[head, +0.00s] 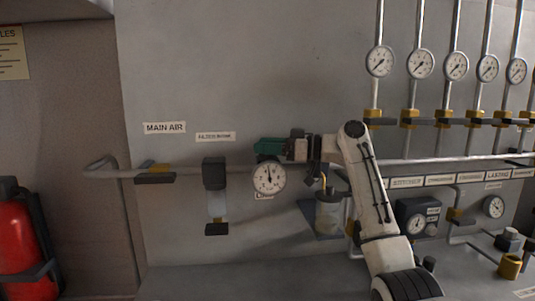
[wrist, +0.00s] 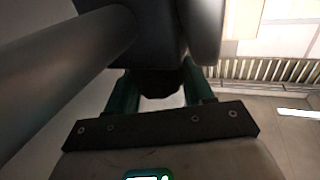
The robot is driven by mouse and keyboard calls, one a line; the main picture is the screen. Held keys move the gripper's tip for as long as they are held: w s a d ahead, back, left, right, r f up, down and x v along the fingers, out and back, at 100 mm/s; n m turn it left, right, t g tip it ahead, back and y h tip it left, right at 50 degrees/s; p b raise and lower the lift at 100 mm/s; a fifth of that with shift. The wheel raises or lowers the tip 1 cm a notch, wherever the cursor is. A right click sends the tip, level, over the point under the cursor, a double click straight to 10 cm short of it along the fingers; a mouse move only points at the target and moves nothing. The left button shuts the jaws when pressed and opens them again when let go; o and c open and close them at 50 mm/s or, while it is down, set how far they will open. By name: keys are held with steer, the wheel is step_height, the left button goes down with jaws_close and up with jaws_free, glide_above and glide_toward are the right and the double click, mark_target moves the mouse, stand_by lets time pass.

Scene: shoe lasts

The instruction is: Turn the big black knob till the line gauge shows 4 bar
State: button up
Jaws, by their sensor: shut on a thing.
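The line gauge (head: 269,177) is a round white dial on the main air pipe in the head view. Its needle points roughly straight up; the numbers are too small to read. My gripper (head: 268,147) reaches in from the right just above the gauge, its green fingers level. In the wrist view the green fingers of my gripper (wrist: 160,88) stand on both sides of a dark round part, the big black knob (wrist: 160,80), and are shut on it. The fingers hide most of the knob in the head view.
A metal canister (head: 329,214) stands below my wrist. Several small gauges (head: 420,63) line the upper right. A red extinguisher (head: 14,240) stands far left.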

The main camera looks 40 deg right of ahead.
steer(key=shift+y, duration=0.3)
steer(key=shift+f, duration=0.1)
steer(key=o, duration=0.9)
steer(key=shift+o, duration=0.2)
steer(key=b+v, duration=0.2)
steer(key=v, duration=0.8)
steer(key=shift+s+d+r, duration=0.2)
steer(key=shift+s+d, duration=0.05)
steer(key=shift+d, duration=0.05)
